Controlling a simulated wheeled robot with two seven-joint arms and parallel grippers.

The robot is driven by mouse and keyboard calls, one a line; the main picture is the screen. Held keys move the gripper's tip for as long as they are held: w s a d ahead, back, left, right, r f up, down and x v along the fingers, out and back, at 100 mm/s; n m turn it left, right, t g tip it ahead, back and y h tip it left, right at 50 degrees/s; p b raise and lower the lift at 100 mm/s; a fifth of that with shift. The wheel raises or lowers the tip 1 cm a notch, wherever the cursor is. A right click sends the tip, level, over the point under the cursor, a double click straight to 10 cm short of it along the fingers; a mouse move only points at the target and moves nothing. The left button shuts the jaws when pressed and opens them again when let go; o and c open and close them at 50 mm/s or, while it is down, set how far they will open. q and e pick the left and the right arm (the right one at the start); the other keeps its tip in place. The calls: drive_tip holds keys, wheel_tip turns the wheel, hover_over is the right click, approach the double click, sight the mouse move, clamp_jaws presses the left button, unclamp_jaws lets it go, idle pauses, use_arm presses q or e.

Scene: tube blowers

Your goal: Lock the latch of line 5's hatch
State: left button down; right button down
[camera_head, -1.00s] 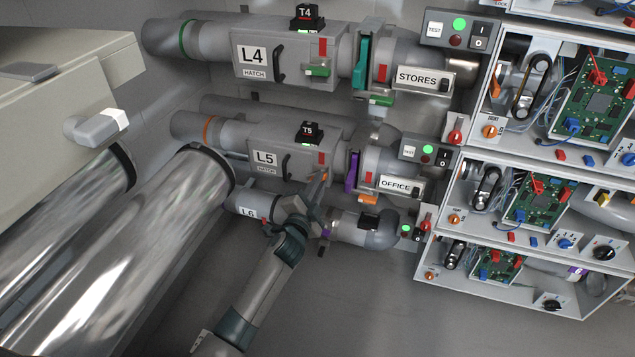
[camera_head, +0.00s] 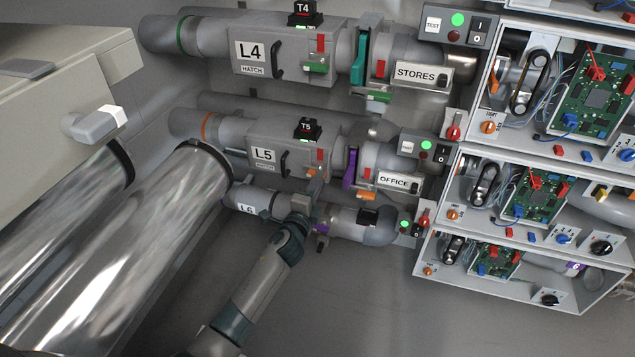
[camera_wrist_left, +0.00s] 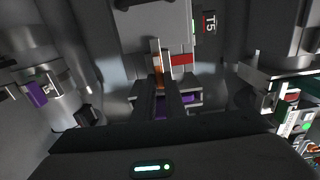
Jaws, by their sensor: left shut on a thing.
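Line 5's hatch (camera_head: 264,155) is a grey box marked L5, with a dark curved handle and a red tab (camera_head: 320,155) at its right. My left gripper (camera_head: 315,180) reaches up from below to the hatch's lower right, under the red tab. In the left wrist view, its two dark fingers (camera_wrist_left: 160,92) are shut on the small orange latch (camera_wrist_left: 159,78). The red tab (camera_wrist_left: 182,59) shows beside the latch there. The fingers hide most of the latch in the head view. My right gripper is not in view.
The L4 line (camera_head: 250,50) runs above and the L6 pipe (camera_head: 250,203) runs just below, close to my left wrist. A purple gate (camera_head: 350,167) and the OFFICE sign (camera_head: 396,181) are to the right. Large shiny tubes (camera_head: 170,235) stand at left.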

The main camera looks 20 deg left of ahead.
use_arm(q)
drive_tip(key=c, duration=1.8)
unclamp_jaws()
drive_tip(key=shift+s, duration=0.15)
drive_tip(key=s, duration=1.7)
drive_tip(key=shift+s+a, duration=0.1)
drive_tip(key=shift+a, duration=0.15)
